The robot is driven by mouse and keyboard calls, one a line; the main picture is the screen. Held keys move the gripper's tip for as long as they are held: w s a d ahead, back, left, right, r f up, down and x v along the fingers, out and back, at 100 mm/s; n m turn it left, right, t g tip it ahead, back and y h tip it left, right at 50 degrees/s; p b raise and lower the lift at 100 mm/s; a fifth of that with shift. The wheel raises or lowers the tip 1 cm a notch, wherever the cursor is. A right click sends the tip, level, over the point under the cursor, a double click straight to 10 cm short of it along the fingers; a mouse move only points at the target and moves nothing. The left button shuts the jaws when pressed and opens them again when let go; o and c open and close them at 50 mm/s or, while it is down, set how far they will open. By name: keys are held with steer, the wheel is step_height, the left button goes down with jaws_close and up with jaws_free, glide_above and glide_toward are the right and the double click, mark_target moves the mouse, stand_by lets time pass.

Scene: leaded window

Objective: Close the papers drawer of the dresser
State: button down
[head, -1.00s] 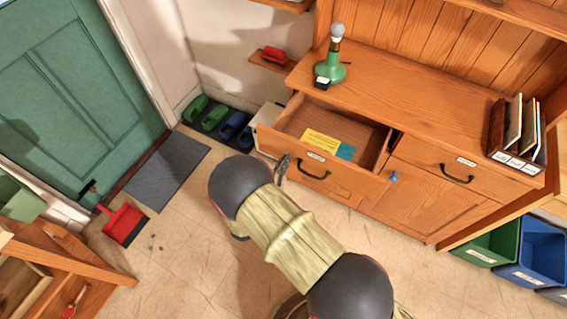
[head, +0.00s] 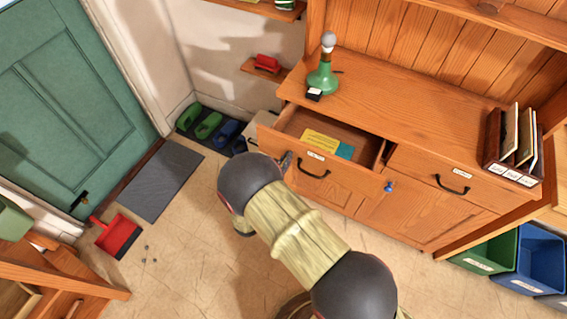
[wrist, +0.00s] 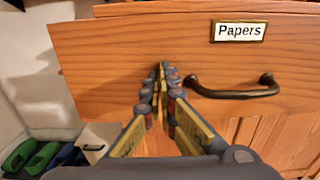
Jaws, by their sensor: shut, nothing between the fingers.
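The papers drawer (head: 340,171) of the wooden dresser (head: 420,100) stands partly open at the dresser's left side, with yellow and teal papers (head: 322,140) inside. In the wrist view its front (wrist: 110,50) bears a "Papers" label (wrist: 240,31) and a dark curved handle (wrist: 235,90). My gripper (wrist: 161,68) is shut and empty. Its fingertips point at the drawer front, left of the handle and below the label. I cannot tell whether they touch the wood. In the head view my gripper (head: 286,160) shows at the left part of the drawer front, mostly hidden behind my arm.
A second drawer (head: 440,178) at right is shut. Shoes (head: 208,125), a grey mat (head: 160,180) and a red dustpan (head: 118,236) lie at left. Bins (head: 540,260) stand at right.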

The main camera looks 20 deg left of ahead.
steer(key=w, duration=0.5)
steer(key=w+d+b, duration=0.1)
steer(key=w, duration=0.4)
steer(key=w+b, duration=0.1)
steer(key=w, duration=0.5)
steer(key=shift+d, duration=0.15)
steer(key=shift+w, duration=0.4)
steer(key=shift+r, duration=0.1)
steer(key=shift+w, duration=0.1)
steer(key=shift+s, duration=0.55)
steer(key=s, duration=0.4)
steer(key=s+p, duration=0.1)
steer(key=s, duration=0.2)
steer(key=s+a+p, duration=0.1)
steer(key=s, duration=0.3)
steer(key=shift+s, duration=1.05)
